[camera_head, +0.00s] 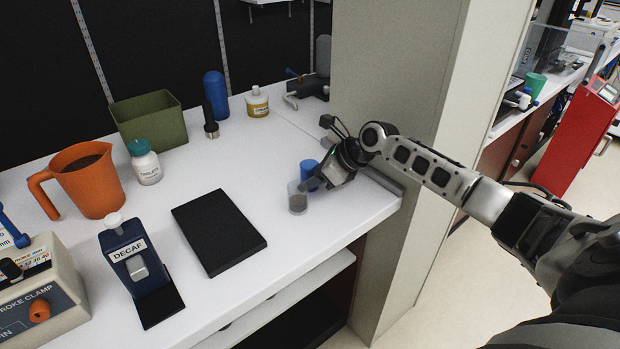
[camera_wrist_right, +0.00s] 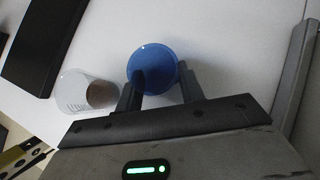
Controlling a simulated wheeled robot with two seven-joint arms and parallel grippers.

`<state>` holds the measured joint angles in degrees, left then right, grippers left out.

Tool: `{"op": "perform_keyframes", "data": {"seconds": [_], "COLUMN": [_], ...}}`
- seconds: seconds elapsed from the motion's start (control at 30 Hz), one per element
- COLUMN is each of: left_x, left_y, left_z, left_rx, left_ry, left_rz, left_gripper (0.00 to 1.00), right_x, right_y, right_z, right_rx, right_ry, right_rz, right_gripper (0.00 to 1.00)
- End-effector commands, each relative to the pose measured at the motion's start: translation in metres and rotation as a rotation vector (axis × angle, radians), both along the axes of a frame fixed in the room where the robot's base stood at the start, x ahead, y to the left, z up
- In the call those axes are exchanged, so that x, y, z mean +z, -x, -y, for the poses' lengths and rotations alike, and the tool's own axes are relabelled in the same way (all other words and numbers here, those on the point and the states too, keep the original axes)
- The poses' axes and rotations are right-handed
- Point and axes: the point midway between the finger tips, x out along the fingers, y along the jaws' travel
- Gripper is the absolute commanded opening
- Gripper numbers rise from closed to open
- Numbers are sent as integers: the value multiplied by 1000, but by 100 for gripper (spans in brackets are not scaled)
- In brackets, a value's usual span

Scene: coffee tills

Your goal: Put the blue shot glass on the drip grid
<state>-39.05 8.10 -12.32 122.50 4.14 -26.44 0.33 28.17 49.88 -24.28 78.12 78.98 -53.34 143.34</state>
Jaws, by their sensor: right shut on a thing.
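The blue shot glass (camera_head: 309,168) stands at the right part of the white counter. My right gripper (camera_head: 320,177) is shut on it, and in the right wrist view the blue glass (camera_wrist_right: 152,66) sits between the two fingers (camera_wrist_right: 160,84). The glass seems to be at counter level; I cannot tell whether it touches the counter. A flat black slab (camera_head: 218,230), which looks like the drip grid, lies bare to the left of the gripper. Its edge also shows in the right wrist view (camera_wrist_right: 42,42). My left gripper is not in view.
A clear glass with brown contents (camera_head: 297,198) stands close beside the blue glass, toward the slab; it also shows in the wrist view (camera_wrist_right: 88,92). A DECAF dispenser (camera_head: 125,250) and an orange jug (camera_head: 88,180) stand left. A pillar (camera_head: 390,90) rises at right.

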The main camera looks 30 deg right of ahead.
Motion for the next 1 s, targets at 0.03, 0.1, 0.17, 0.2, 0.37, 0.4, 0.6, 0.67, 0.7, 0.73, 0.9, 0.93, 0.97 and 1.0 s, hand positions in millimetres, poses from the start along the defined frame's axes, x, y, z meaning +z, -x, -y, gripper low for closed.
{"op": "perform_keyframes", "data": {"seconds": [0.03,0.1,0.17,0.2,0.37,0.4,0.6,0.67,0.7,0.73,0.9,0.93,0.97,1.0], "left_x": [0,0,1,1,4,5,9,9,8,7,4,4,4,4], "left_y": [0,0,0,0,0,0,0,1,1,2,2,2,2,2], "left_z": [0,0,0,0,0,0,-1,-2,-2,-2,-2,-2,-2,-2], "left_rx": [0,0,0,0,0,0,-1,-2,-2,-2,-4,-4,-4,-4], "left_ry": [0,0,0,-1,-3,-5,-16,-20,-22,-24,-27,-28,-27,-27], "left_rz": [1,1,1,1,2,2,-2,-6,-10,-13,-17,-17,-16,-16], "left_gripper": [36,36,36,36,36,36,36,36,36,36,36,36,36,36], "right_x": [0,1,3,6,23,30,67,80,89,96,108,111,113,116], "right_y": [0,0,0,0,-1,-1,28,39,47,53,95,100,104,109], "right_z": [0,0,0,0,0,0,-7,-10,-12,-14,-25,-26,-27,-29], "right_rx": [0,0,0,0,1,1,4,4,4,6,4,4,1,2], "right_ry": [0,-1,1,0,0,1,5,6,8,8,7,7,5,4], "right_rz": [0,1,2,2,4,4,1,2,2,1,-7,-7,-7,-5], "right_gripper": [11,11,11,11,11,11,11,11,11,11,11,11,11,11]}}
